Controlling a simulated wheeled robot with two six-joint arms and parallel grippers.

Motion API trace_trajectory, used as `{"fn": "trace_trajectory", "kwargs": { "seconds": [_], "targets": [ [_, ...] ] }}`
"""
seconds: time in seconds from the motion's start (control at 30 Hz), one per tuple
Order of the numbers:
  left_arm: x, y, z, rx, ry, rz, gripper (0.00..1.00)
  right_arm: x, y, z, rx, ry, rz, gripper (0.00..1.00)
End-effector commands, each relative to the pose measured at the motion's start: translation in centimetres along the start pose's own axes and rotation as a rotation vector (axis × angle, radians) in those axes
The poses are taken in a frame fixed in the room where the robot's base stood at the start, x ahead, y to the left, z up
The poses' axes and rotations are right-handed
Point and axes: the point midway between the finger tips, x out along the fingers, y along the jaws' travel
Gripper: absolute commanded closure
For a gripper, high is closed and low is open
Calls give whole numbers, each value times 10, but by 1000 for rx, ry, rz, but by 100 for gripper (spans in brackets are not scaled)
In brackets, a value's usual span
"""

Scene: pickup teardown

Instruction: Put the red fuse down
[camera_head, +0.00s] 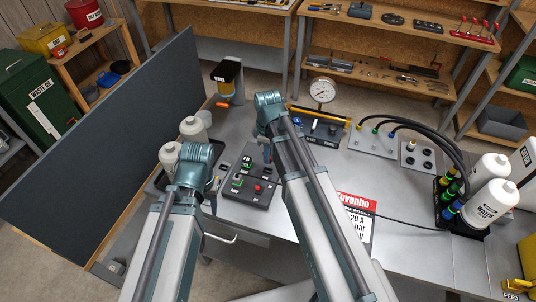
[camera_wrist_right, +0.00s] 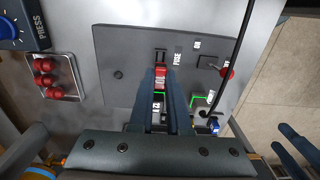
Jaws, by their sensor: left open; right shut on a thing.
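The red fuse (camera_wrist_right: 161,76) is between the fingertips of my right gripper (camera_wrist_right: 163,82), which is shut on it. The fuse is over the grey control panel (camera_wrist_right: 122,78), close to a "FUSE" label (camera_wrist_right: 178,55); I cannot tell whether it touches the panel. In the head view the panel (camera_head: 235,193) lies on the bench, and my right gripper (camera_head: 267,155) is at its far right edge, with the fuse hidden there. My left gripper (camera_head: 213,196) is open and empty at the panel's left edge.
The panel carries a toggle switch (camera_wrist_right: 209,67), a red button (camera_wrist_right: 227,73) and green-lit parts. A small tray (camera_wrist_right: 76,95) of several red-topped parts and a blue "PRESS" knob (camera_wrist_right: 10,28) are nearby. White bottles (camera_head: 193,129) stand left. A red-and-white sheet (camera_head: 357,210) lies right.

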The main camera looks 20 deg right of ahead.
Motion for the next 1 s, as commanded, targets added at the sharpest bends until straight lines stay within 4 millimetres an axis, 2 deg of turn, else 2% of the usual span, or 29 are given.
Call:
{"fn": "trace_trajectory", "kwargs": {
  "seconds": [0.03,0.1,0.43,0.57,0.8,1.0],
  "targets": [
    [-8,-1,0,0,0,0,50,-8,0,0,0,0,0,100],
    [-12,-1,1,0,0,0,50,-12,0,0,0,0,0,100],
    [-11,-1,1,0,0,0,50,-11,0,0,0,0,0,100],
    [-3,0,0,0,0,0,50,-3,8,-4,0,0,0,100],
    [24,2,-1,1,0,0,50,24,38,-19,0,0,0,100],
    [22,2,-1,1,0,0,50,23,42,-20,0,0,0,100]
  ]
}}
